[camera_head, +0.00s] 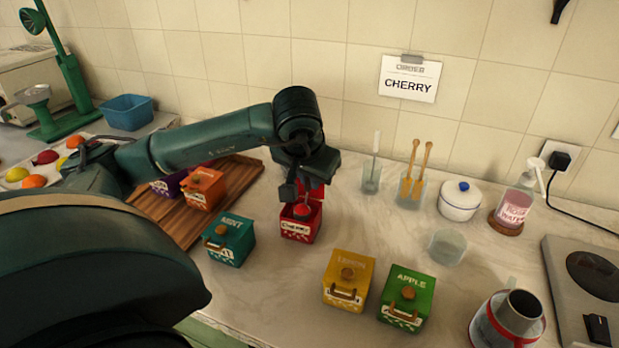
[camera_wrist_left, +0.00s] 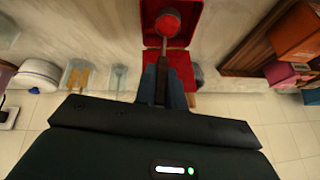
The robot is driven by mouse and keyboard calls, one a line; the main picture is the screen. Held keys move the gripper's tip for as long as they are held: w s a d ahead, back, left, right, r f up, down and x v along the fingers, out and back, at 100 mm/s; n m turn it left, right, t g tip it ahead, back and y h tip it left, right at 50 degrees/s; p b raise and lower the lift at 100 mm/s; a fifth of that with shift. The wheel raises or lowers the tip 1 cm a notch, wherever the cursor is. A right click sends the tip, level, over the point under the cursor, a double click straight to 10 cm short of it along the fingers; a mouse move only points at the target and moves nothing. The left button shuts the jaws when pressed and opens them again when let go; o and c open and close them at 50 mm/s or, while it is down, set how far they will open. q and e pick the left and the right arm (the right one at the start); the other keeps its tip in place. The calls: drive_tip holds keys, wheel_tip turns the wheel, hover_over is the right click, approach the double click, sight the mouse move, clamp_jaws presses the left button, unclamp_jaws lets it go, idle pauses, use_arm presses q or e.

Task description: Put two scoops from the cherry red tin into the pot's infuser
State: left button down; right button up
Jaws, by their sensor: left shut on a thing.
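The cherry red tin (camera_head: 298,228) stands on the counter with its lid up. My left gripper (camera_head: 300,188) is above it, shut on a scoop (camera_wrist_left: 167,24) with a dark handle. The scoop points down at the tin, and its bowl shows red in the left wrist view. The open tin also shows there (camera_wrist_left: 187,38). I cannot tell whether the red in the bowl is a load or its own colour. A metal pot with a red band (camera_head: 503,322) stands at the lower right. Its inside, and any infuser, cannot be made out. My right gripper is not in view.
A teal mint tin (camera_head: 230,240) stands left of the red tin. Yellow (camera_head: 348,280) and green apple (camera_head: 407,298) tins stand in front, right. A glass cup (camera_head: 446,248), a white lidded bowl (camera_head: 459,203) and a hot plate (camera_head: 560,290) are farther right. The order card (camera_head: 409,80) reads CHERRY.

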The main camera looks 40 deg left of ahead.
use_arm(q)
wheel_tip(320, 180, up, 3)
drive_tip(key=shift+f+p, duration=0.2)
drive_tip(key=shift+p, duration=0.55)
drive_tip(key=shift+r+p, duration=0.95)
drive_tip(key=shift+r, duration=0.35)
drive_tip(key=shift+r+p, duration=0.7)
drive_tip(key=shift+r, duration=0.2)
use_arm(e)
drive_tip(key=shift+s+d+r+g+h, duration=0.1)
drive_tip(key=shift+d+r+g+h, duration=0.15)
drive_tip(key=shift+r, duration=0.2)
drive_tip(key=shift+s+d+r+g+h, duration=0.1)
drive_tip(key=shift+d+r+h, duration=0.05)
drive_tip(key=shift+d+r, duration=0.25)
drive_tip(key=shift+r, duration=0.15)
